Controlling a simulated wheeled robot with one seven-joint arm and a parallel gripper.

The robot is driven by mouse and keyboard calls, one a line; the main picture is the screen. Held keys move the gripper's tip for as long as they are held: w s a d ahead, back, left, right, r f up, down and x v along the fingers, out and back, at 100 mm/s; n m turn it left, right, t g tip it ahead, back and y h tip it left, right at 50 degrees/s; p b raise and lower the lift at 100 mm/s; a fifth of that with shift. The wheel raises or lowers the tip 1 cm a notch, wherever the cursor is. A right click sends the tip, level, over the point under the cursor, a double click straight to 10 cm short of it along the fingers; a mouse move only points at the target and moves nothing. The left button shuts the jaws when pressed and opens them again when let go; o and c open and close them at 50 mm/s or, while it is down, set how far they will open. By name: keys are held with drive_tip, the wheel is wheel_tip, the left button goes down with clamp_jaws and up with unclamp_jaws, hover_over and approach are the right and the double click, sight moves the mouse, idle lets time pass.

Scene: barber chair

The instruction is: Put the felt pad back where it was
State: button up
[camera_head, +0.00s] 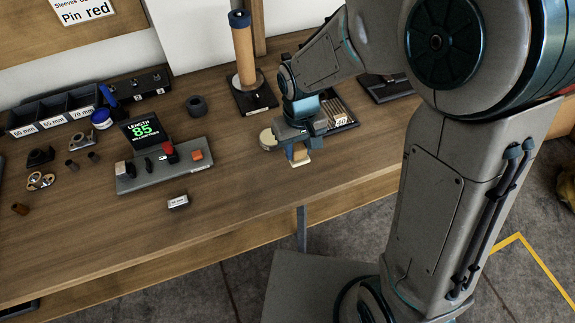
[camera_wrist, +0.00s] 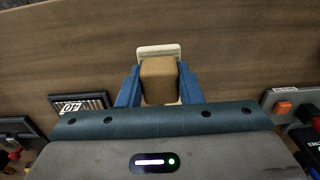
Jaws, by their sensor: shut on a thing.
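My gripper (camera_head: 297,150) is over the right part of the wooden bench, in front of a slotted tray. Its blue fingers are shut on the tan block of the felt pad (camera_wrist: 158,80), seen between them in the wrist view. A cream, rounded flat base (camera_wrist: 158,50) shows beyond the block. In the head view the cream base (camera_head: 299,160) shows just below the fingers. I cannot tell whether the base touches the bench.
A round, pale-topped tin (camera_head: 267,138) sits close left of my gripper. A grey fixture (camera_head: 165,165) with a display reading 85 stands further left. A small white-labelled block (camera_head: 178,201) lies in front of it. A post on a dark base (camera_head: 245,60) stands behind. The front bench area is mostly clear.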

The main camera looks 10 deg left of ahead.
drive_tip(key=shift+s+a+f, duration=0.95)
drive_tip(key=shift+a, duration=0.15)
drive_tip(key=shift+f, duration=1.95)
drive_tip(key=shift+f, duration=0.1)
drive_tip(key=shift+f, duration=0.15)
drive_tip(key=o, duration=0.9)
drive_tip(key=shift+o, duration=0.2)
